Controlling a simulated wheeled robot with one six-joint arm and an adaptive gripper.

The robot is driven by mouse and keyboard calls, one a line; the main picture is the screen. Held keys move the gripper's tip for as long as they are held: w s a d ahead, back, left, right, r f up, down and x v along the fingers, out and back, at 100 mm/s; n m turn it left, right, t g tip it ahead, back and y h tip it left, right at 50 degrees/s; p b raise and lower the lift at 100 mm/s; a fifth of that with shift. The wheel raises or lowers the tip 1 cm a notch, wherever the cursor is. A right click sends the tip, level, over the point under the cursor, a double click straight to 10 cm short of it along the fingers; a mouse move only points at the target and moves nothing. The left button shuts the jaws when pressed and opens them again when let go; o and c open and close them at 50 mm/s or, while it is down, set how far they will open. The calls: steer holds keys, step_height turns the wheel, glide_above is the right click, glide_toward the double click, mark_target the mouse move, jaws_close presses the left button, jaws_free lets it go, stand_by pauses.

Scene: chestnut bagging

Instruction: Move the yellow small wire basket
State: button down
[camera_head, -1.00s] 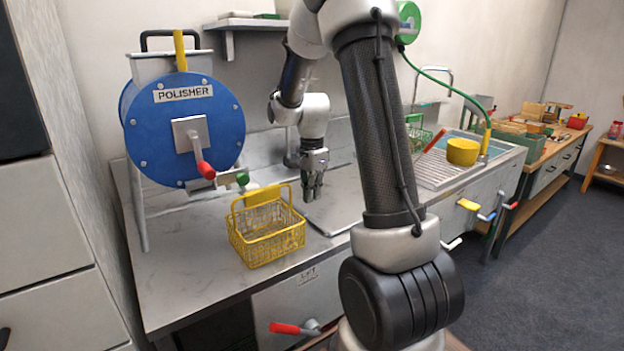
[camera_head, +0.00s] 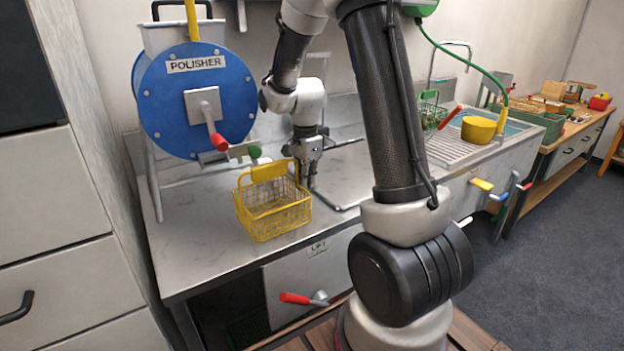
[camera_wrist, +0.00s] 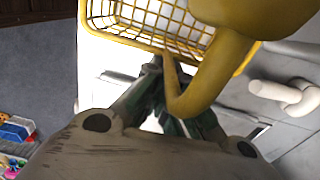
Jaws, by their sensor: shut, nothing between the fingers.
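The yellow small wire basket (camera_head: 272,212) stands upright on the metal counter below the polisher, its handle raised at the back. In the wrist view its mesh wall and rim (camera_wrist: 160,28) fill the top, with the thick yellow handle close to the camera. My gripper (camera_head: 308,180) is just behind and right of the basket, pointing down. In the wrist view my gripper's fingers (camera_wrist: 160,95) are together beside the handle bar, with nothing between them. Whether they touch the basket I cannot tell.
The blue polisher drum (camera_head: 195,100) with a red-handled crank (camera_head: 218,140) stands behind and left of the basket. A sink with a yellow pot (camera_head: 478,129) and a green basket (camera_head: 430,112) lies to the right. The counter (camera_head: 195,240) left of the basket is clear.

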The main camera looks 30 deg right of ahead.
mark_target(272, 170)
steer(key=a, duration=0.8)
steer(key=shift+s+a, duration=0.25)
steer(key=shift+s, duration=0.1)
steer(key=shift+d, duration=0.1)
